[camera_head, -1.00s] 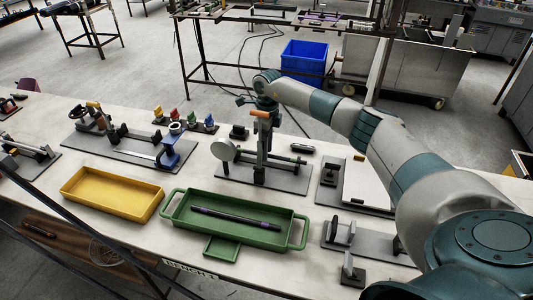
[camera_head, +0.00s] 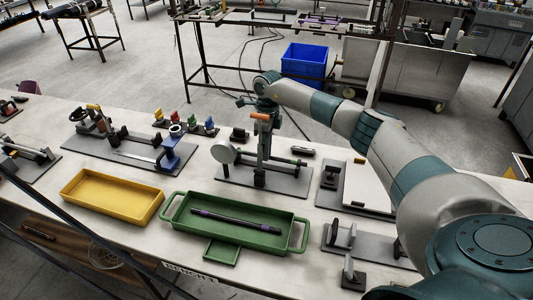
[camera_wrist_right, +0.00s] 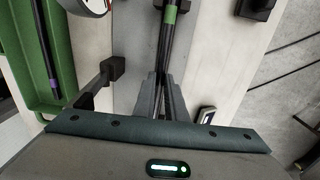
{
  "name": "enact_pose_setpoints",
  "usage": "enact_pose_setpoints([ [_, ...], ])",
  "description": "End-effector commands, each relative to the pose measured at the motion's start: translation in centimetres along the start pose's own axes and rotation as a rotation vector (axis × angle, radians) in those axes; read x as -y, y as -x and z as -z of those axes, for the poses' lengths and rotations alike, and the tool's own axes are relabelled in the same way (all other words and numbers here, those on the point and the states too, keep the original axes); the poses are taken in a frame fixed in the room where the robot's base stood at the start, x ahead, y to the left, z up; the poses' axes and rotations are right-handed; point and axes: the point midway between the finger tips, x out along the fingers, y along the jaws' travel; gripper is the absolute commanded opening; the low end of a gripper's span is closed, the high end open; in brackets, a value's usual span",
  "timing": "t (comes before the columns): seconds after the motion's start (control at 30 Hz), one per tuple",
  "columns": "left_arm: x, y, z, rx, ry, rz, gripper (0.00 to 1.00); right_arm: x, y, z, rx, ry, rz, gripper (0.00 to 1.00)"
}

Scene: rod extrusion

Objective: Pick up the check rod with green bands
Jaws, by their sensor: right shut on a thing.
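The check rod with green bands (camera_wrist_right: 167,45) runs up the right wrist view, with one green band (camera_wrist_right: 170,14) near the top edge. My right gripper (camera_wrist_right: 163,85) is shut on this dark rod, its fingers on either side of it. The rod (camera_head: 284,160) there lies nearly level across the stand, beside a round pale disc (camera_head: 223,153). My left gripper is not in view.
A green tray (camera_head: 275,243) holds a dark rod with purple bands (camera_head: 236,219). A yellow tray (camera_head: 112,214) is empty to its left. An orange-topped upright (camera_head: 261,116) stands close to my gripper. Fixtures with posts (camera_head: 342,234) stand at the right.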

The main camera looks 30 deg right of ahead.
Motion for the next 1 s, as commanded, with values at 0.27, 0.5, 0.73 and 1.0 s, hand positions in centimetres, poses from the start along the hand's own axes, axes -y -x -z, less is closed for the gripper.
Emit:
enact_pose_setpoints([
  [0.27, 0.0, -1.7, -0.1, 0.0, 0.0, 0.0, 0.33, -0.1, 3.2, -0.1, 0.004, 0.001, 0.003, 0.0],
  [0.5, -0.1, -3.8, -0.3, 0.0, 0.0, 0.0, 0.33, -0.5, 8.3, -0.1, 0.005, 0.001, 0.006, 0.0],
  [0.73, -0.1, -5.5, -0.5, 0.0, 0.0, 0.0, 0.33, -0.9, 13.3, -0.1, 0.004, 0.001, 0.003, 0.0],
  [1.0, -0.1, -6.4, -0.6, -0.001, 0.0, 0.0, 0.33, -1.2, 16.9, 0.0, 0.001, 0.0, 0.001, 0.0],
])
